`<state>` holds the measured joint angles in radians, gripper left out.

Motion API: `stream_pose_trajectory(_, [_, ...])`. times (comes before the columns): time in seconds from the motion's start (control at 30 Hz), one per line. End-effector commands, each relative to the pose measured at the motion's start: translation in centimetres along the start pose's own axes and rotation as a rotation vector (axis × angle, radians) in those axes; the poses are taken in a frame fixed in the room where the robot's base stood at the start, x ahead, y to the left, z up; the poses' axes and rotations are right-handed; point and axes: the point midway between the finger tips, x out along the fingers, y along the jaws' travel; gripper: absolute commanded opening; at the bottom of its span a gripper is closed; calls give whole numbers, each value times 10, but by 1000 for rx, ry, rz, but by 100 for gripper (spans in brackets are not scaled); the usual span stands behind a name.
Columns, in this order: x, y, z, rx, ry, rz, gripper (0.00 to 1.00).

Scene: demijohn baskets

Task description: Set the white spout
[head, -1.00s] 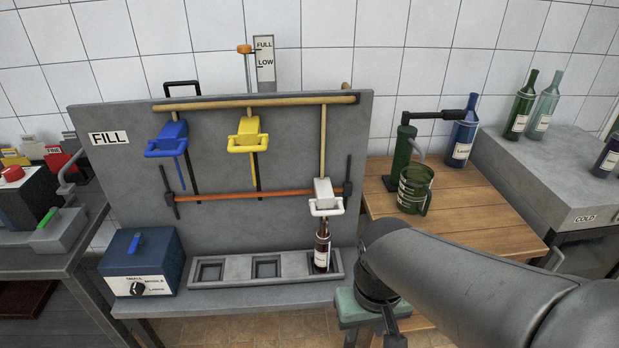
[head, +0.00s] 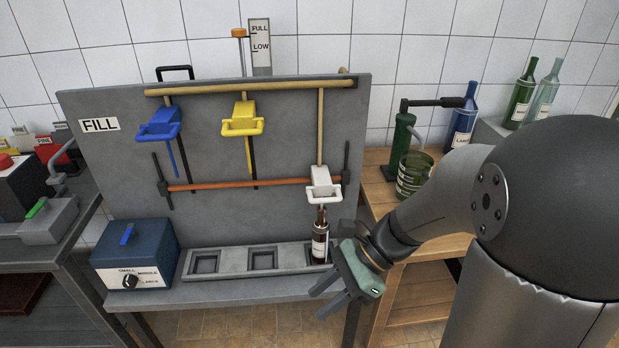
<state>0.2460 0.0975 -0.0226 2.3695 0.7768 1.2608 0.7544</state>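The white spout (head: 322,184) is on the right of the grey filling panel (head: 225,215), below a pale vertical pipe. A dark bottle (head: 320,242) with a white label stands upright under it in the right-hand recess of the tray (head: 230,263). The bottle's neck reaches up to the spout; I cannot tell whether they touch. My gripper (head: 331,293) is in front of and below the bottle, near the bench's front edge. Its fingers point left and look apart, with nothing seen between them.
A yellow spout (head: 243,121) and a blue spout (head: 160,124) hang further left. A blue box (head: 133,258) with a size knob stands left of the tray. A green corking device (head: 402,140), a green jug (head: 413,175) and a blue bottle (head: 463,118) stand on the wooden table.

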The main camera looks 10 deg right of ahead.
Motion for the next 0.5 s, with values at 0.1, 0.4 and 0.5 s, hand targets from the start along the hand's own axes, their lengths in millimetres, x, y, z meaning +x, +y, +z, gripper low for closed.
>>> stream_pose_trajectory(0.1, [-9,-66,-31,544,-376,-117,36])
stream_pose_trajectory(0.4, [-94,-168,-148,1318,-1228,-186,36])
stream_pose_trajectory(0.5, [-109,-175,-169,1384,-1354,-177,36])
